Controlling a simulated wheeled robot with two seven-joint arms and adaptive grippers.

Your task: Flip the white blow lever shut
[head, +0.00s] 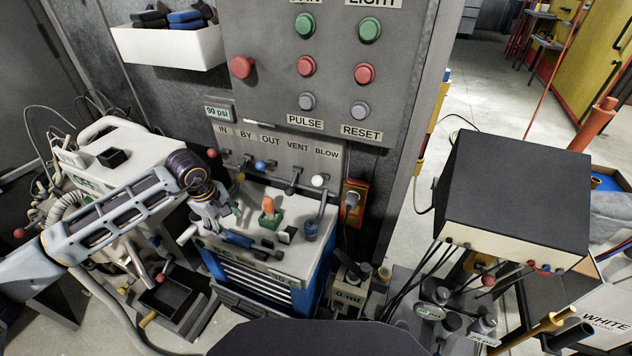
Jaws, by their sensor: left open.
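The white blow lever (318,181) shows as a white knob under the BLOW label on the grey valve panel (330,158). Its stem is too small to read clearly, so I cannot tell its exact angle. My left gripper (222,222) is open and empty. It points down over the left part of the workbench cart top, to the left of and lower in the picture than the white knob, and apart from it. My right gripper is not in view.
Levers with red (212,153), blue (261,165) and dark knobs line the panel left of the white one. Buttons sit above. An orange-handled item (268,206) stands on the cart below. A black-topped box (513,195) is at right.

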